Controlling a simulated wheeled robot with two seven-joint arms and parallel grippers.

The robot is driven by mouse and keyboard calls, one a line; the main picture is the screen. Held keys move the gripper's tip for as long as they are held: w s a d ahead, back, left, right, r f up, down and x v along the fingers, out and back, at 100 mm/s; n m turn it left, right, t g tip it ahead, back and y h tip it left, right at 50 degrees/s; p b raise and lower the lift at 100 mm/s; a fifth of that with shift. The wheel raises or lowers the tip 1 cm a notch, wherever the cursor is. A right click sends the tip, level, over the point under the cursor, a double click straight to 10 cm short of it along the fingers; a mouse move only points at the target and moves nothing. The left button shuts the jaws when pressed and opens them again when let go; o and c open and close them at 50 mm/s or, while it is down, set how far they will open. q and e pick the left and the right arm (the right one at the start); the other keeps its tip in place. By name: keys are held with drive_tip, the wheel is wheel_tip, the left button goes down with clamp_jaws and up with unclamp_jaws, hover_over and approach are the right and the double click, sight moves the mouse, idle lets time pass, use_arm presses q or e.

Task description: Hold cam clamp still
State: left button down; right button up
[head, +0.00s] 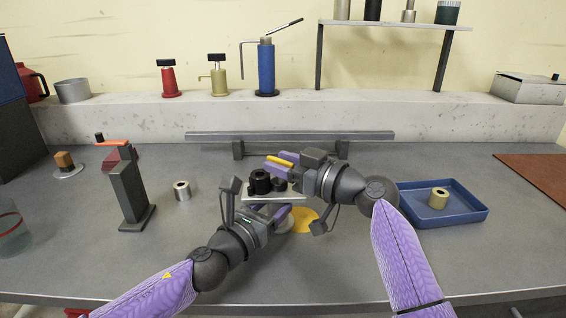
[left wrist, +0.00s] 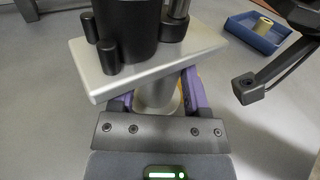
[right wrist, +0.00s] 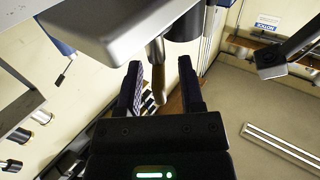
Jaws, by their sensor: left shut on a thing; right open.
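The clamp in the middle of the bench has a pale metal plate (head: 268,197) with black cylinders (head: 260,181) on top. In the left wrist view its plate (left wrist: 118,75) is tilted across the picture above a pale round post (left wrist: 155,95). My left gripper (head: 282,213) is shut on this post, below the plate. My right gripper (head: 273,169) is open at the plate's far side. The clamp's foot is mostly hidden.
A yellow disc (head: 305,219) lies beside the clamp. A grey stand with an orange handle (head: 128,190) and a metal ring (head: 182,190) stand to the left. A blue tray (head: 470,212) holding a brass ring (head: 438,198) is at right. A grey rail (head: 290,135) runs behind.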

clamp_jaws()
idle(0.3)
drive_tip(key=n+g+y, duration=0.1)
drive_tip(key=g, duration=0.1)
drive_tip(key=n+g+y, duration=0.1)
drive_tip(key=shift+w+d+n+g, duration=0.1)
drive_tip(key=shift+w+n+g, duration=0.1)
drive_tip(key=shift+n+g, duration=0.2)
drive_tip(key=shift+n+g+y, duration=0.3)
drive_tip(key=shift+g, duration=0.3)
drive_tip(key=shift+s+f, duration=0.1)
unclamp_jaws()
